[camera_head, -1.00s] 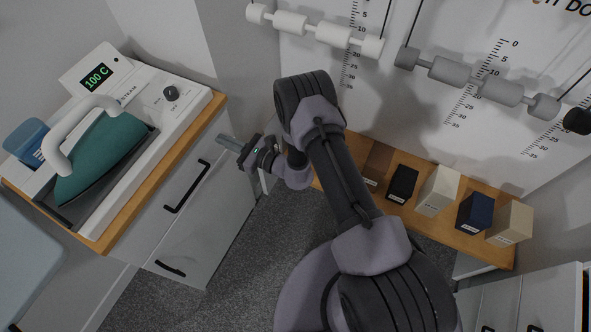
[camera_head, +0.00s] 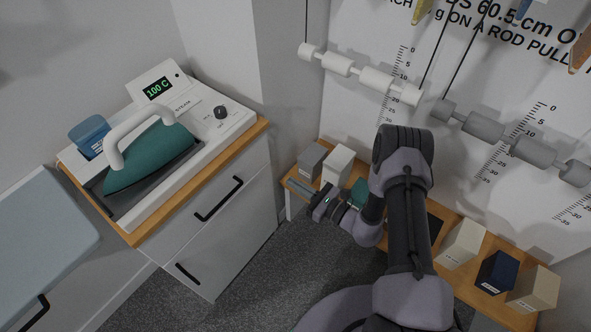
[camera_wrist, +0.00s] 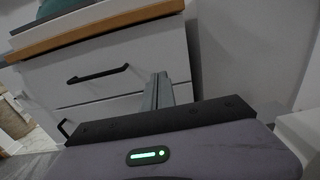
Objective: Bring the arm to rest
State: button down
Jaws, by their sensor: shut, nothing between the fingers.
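My gripper (camera_head: 301,188) is in the middle of the head view, pointing left. It is shut and holds nothing. In the head view its fingers appear in front of the low wooden bench and beside the drawer cabinet. In the wrist view the closed fingers (camera_wrist: 158,91) stand before the front of the white drawer cabinet (camera_wrist: 120,65). I cannot tell exactly how far they are from the bench. My arm is bent, with its elbow high on the right.
A teal iron (camera_head: 150,158) rests on its steam station (camera_head: 216,118) on the cabinet (camera_head: 228,205). Several blocks, including a white one (camera_head: 338,165) and a navy one (camera_head: 496,271), stand on the bench (camera_head: 448,212). Rods with grey rollers (camera_head: 487,128) hang above. Carpet (camera_head: 262,285) lies open below.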

jog(key=s+a+r+n+g, duration=0.2)
jog(key=s+r+n+g, duration=0.15)
jog(key=r, duration=0.45)
jog(key=s+a+r+n+g, duration=0.2)
jog(key=r+n+g, duration=0.25)
jog(key=r, duration=0.35)
jog(key=s+a+r+n+g, duration=0.3)
jog(key=r+n+g, duration=0.15)
jog(key=r, duration=0.35)
jog(key=s+d+r+n+t+h, duration=0.3)
jog(key=s+d+r+n+h, duration=0.1)
jog(key=s+d+r+h, duration=0.1)
jog(key=s+d+r+n+t+h, duration=0.3)
jog(key=s+d+r+n+h, duration=0.2)
jog(key=s+d, duration=0.4)
jog(key=shift+s+r+t+h, duration=0.35)
jog(key=shift+s+r+h, duration=0.5)
jog(key=shift+s, duration=0.3)
jog(key=shift+d, duration=0.1)
